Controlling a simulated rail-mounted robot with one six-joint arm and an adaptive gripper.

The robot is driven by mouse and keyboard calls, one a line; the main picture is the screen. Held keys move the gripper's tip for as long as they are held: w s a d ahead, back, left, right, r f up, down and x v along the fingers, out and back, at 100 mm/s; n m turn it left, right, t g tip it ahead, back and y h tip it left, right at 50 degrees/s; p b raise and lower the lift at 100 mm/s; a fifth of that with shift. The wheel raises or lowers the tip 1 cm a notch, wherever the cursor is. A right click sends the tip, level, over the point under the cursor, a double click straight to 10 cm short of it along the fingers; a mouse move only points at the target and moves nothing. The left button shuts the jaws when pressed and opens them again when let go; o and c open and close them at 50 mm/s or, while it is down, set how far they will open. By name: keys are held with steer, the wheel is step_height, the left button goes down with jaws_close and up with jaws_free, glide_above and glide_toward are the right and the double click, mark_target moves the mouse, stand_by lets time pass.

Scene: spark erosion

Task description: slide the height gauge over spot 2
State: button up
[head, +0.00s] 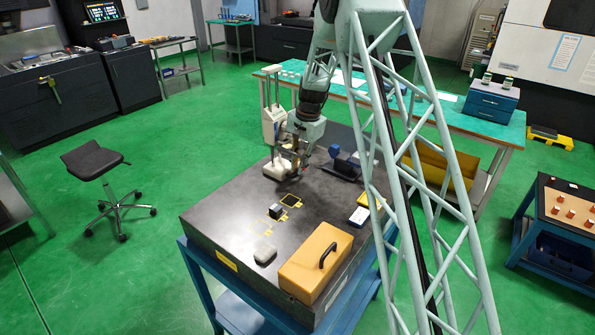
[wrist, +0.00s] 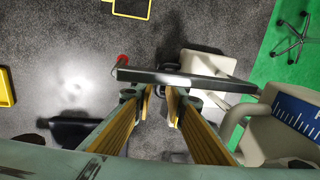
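The height gauge (head: 270,126) is a white upright column on a white base (head: 280,168), standing at the far left part of the dark surface plate (head: 230,215). In the wrist view, its base (wrist: 205,64) and blue-scaled body (wrist: 296,112) are on the right. My gripper (head: 299,160) is close against its right side. In the wrist view, my gripper (wrist: 159,98) has its yellow-padded fingers apart, with a dark bar (wrist: 215,83) crossing at the tips. Whether they clamp it is unclear. A yellow-outlined square (head: 290,200) lies nearer on the plate. I cannot read spot numbers.
A small dark block (head: 277,212) sits by yellow markings. A grey rounded piece (head: 265,254) and an orange case (head: 317,262) are at the near side. A blue-and-black device (head: 345,162) stands right of my gripper. The plate's left part is clear.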

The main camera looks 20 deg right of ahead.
steer(key=shift+w+a+f, duration=0.1)
steer(key=shift+w+f, duration=0.05)
steer(key=shift+f, duration=1)
jaws_close()
steer(key=shift+s+f, duration=0.1)
steer(key=shift+s, duration=0.1)
